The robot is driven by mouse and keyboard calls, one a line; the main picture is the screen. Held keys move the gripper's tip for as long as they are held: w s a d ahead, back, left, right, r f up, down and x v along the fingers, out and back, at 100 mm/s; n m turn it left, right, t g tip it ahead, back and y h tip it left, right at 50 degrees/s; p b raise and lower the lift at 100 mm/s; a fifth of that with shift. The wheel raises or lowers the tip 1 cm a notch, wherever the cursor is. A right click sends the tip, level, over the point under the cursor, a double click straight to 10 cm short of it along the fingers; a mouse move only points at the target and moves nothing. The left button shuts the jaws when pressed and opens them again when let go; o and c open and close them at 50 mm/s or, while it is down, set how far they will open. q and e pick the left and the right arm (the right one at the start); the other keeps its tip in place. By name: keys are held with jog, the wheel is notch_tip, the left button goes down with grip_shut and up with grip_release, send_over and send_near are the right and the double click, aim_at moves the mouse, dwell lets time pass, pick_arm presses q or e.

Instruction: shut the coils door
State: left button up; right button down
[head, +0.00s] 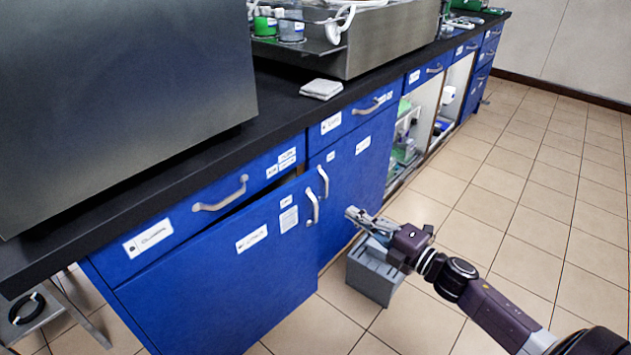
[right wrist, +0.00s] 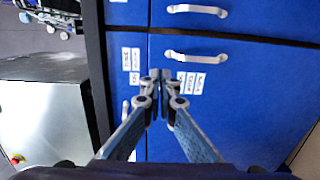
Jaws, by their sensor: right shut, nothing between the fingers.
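The left blue cabinet door (head: 225,285) carries labels too blurred to read surely; I take it as the coils door. It stands slightly ajar, with a dark gap under the drawer above and its free edge out past the neighbouring door. Its handle (head: 312,207) is near that edge. In the right wrist view, turned sideways, this door (right wrist: 240,110) fills the lower right, with its handle (right wrist: 195,57) above the fingers. My right gripper (head: 352,213) is shut and empty, in front of the door's free-edge side; it also shows in the right wrist view (right wrist: 160,75). Contact cannot be told.
The neighbouring blue door (head: 350,175) looks shut. A grey stool-like box (head: 375,272) stands on the floor below my right gripper. Drawers with handles run under the black worktop (head: 150,165). Open shelves (head: 420,115) lie farther along. The tiled floor at right is clear.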

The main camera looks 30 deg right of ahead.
pick_arm(q)
jog(key=shift+s+a+f+b, duration=0.15)
jog(key=shift+s+b, duration=0.45)
jog(key=shift+b, duration=0.4)
pick_arm(e)
send_near(308, 184)
jog(key=x, duration=0.7)
jog(key=shift+a, duration=0.1)
jog(key=shift+w, duration=0.1)
